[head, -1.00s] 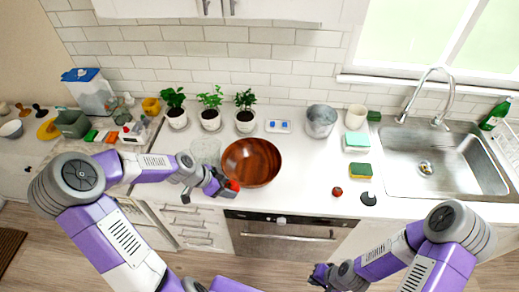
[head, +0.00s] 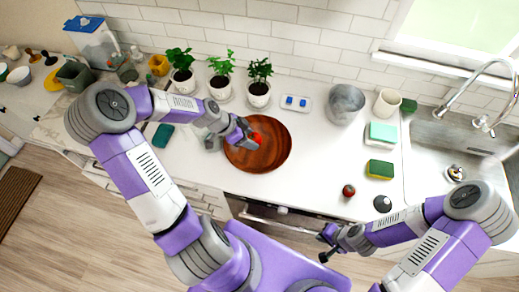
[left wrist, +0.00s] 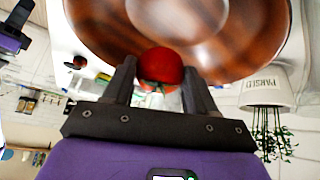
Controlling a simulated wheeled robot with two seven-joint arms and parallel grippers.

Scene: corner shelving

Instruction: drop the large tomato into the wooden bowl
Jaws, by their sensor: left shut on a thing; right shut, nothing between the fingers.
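The large tomato (head: 256,138) is red and round. My left gripper (head: 249,137) is shut on it, and it holds the tomato over the upper left part of the wooden bowl (head: 272,158). In the left wrist view the tomato (left wrist: 160,67) sits between the two black fingers, with the bowl (left wrist: 235,60) behind it. The gap between tomato and bowl is hard to judge. My right gripper (head: 326,247) is shut and empty, low in front of the counter edge.
A small dark red fruit (head: 348,190) and a dark round thing (head: 382,203) lie on the counter, right of the bowl. A sponge (head: 380,169) is behind them. Potted plants (head: 221,87) stand along the wall, with a metal pot (head: 346,103) further right. The sink is at the far right.

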